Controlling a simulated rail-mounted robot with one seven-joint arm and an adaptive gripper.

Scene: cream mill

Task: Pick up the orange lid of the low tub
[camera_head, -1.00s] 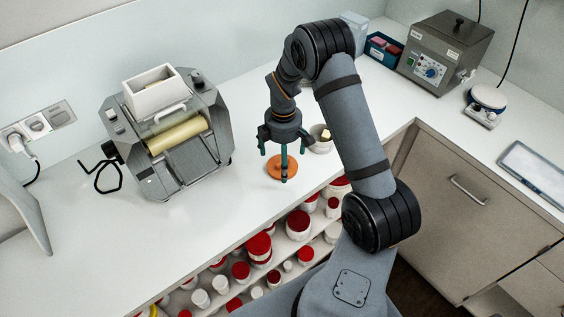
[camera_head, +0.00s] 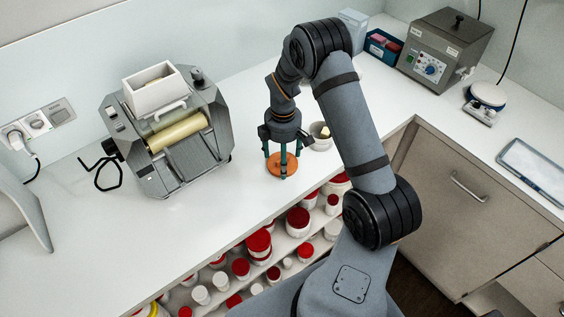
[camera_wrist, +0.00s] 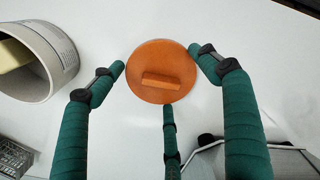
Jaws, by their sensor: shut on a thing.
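The orange lid (camera_head: 283,169) is a round disc with a bar handle on top, near the counter's front edge. In the wrist view the lid (camera_wrist: 160,55) sits in the middle. My gripper (camera_head: 282,162) has green fingers and points straight down over it. The fingers are drawn in around the lid's rim from several sides, shut on it; the tips also show in the wrist view (camera_wrist: 161,76). The low tub itself is hidden under the lid. I cannot tell whether the lid is raised.
A white cup (camera_head: 319,143) with a yellowish block inside stands close by, to the right in the head view. A roller mill (camera_head: 165,140) with a crank stands to the left. Red-lidded jars (camera_head: 298,218) fill the shelf below the counter (camera_head: 95,240). Grey box device (camera_head: 445,50) at back right.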

